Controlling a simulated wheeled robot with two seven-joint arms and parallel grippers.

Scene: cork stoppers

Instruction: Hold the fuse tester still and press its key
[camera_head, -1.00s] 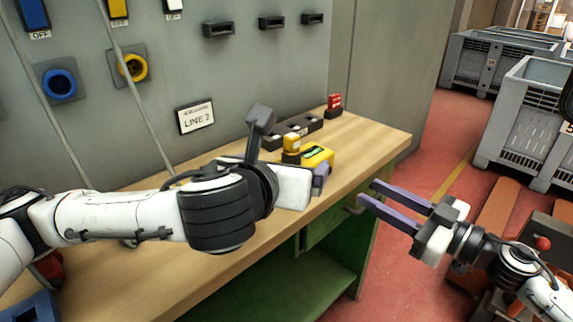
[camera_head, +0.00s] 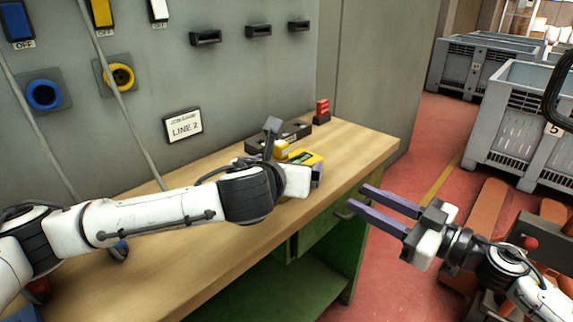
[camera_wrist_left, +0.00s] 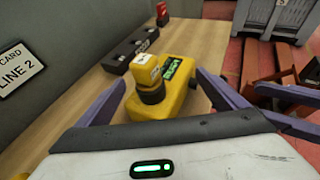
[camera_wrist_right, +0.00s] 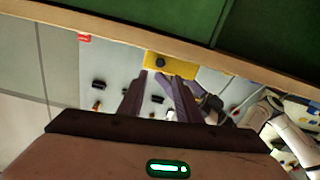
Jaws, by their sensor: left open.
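The yellow fuse tester (camera_head: 305,157) lies on the bench, partly hidden behind my left gripper (camera_head: 318,172) in the head view. In the left wrist view the tester (camera_wrist_left: 178,95) has a green-lit display and a yellow block on a dark round base. My left gripper (camera_wrist_left: 160,80) is open, one finger on each side of the tester; I cannot tell whether they touch it. My right gripper (camera_head: 358,196) is open and empty, off the bench's front edge. In the right wrist view, a yellow face with a dark round spot (camera_wrist_right: 170,66), apparently the tester, lies beyond its fingertips.
A dark fuse strip (camera_head: 290,133) and a red block (camera_head: 322,108) stand behind the tester on the wooden bench (camera_head: 355,150). The grey panel wall (camera_head: 240,80) rises behind. Grey crates (camera_head: 510,110) stand on the floor at right.

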